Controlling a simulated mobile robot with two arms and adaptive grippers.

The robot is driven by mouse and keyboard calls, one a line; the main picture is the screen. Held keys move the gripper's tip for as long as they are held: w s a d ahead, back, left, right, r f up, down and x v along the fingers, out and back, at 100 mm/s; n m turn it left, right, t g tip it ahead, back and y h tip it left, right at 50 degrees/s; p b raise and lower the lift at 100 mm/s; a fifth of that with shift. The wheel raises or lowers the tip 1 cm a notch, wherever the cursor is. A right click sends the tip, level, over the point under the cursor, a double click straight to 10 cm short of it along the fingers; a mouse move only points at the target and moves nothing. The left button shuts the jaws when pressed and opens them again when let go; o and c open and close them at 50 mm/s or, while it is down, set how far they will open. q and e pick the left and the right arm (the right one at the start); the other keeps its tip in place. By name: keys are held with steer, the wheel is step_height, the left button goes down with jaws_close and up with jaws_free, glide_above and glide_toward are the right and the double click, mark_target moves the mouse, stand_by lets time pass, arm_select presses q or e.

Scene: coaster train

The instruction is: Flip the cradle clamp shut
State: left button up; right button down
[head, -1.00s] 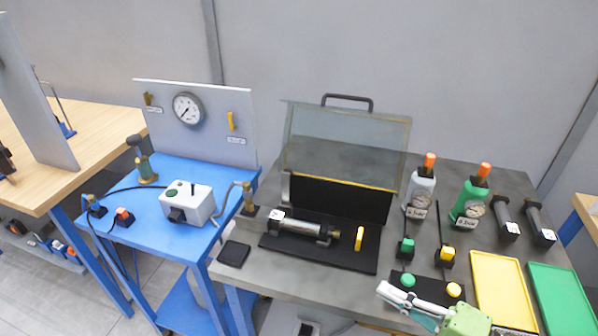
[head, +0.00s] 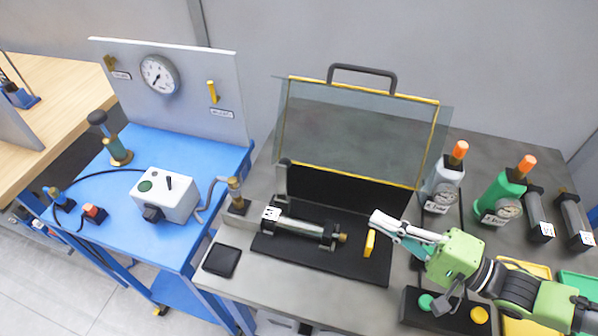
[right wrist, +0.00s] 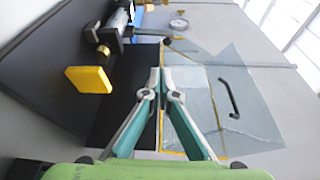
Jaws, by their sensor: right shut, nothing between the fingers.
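The cradle clamp shows as a yellow handle (head: 370,243) standing up from the right part of the black cradle base (head: 345,268). A metal cylinder (head: 297,228) with a white tag lies in the cradle, left of the handle. My right gripper (head: 377,218) is shut and empty, its tips pointing left just behind and above the handle; I see no contact. In the right wrist view the yellow handle (right wrist: 90,79) is left of the shut fingertips (right wrist: 162,75), with a gap between. The clamp's hinge is not clear. My left gripper is not in view.
A clear guard (head: 360,130) with yellow edging and a black handle stands raised behind the cradle. A grey bottle (head: 442,188) and a green bottle (head: 502,195) stand at right. A button box (head: 455,312) is in front of my right arm. A blue bench (head: 175,205) adjoins at left.

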steer(key=p, duration=0.4)
glide_toward(284, 179)
steer(key=w+a, duration=0.5)
steer(key=w, duration=0.2)
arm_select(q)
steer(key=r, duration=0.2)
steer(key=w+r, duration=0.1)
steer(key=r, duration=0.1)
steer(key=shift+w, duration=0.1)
arm_select(e)
steer(key=shift+s+f, duration=0.25)
steer(key=shift+f, duration=0.2)
